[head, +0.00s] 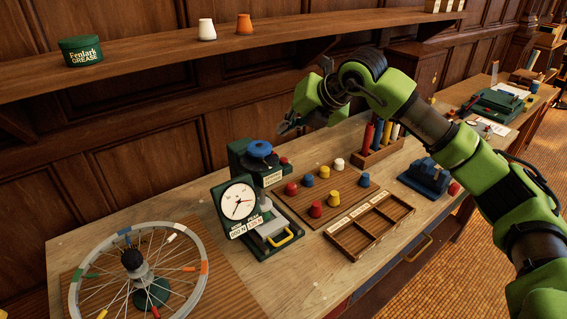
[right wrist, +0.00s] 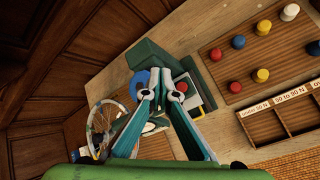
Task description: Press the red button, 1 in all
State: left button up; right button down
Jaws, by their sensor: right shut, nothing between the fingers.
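The red button (head: 284,161) is a small red cap on the dark green press, to the right of the blue knob (head: 259,148). In the right wrist view a red spot that looks like the button (right wrist: 182,87) shows just beyond the fingertips. My right gripper (head: 287,126) is shut and empty. It is above and behind the press, apart from the button in the head view. It also shows in the right wrist view (right wrist: 163,95), where its fingers partly cover the press. My left gripper is not in view.
A dial gauge (head: 238,201) stands before the press. A pegboard (head: 333,182) with several coloured knobs and a sorting tray (head: 370,225) lie to the right. A spoked wheel (head: 137,270) stands at left. A shelf (head: 150,66) runs along the wall.

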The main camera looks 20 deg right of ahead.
aim_at(285, 161)
notch_tip(285, 161, down, 6)
jog(key=b, duration=0.3)
jog(key=shift+r, duration=0.15)
dwell(1.2)
jog(key=shift+f+b, duration=0.4)
jog(key=shift+b, duration=0.25)
jog(key=shift+f, duration=0.15)
jog(key=shift+s+f+b, duration=0.3)
jog(key=shift+f+b, duration=0.45)
jog(key=shift+f, duration=0.05)
jog(key=shift+a+r, duration=0.1)
jog(key=shift+r, duration=0.05)
dwell(0.7)
jog(key=shift+w+r, duration=0.1)
jog(key=shift+r, duration=0.25)
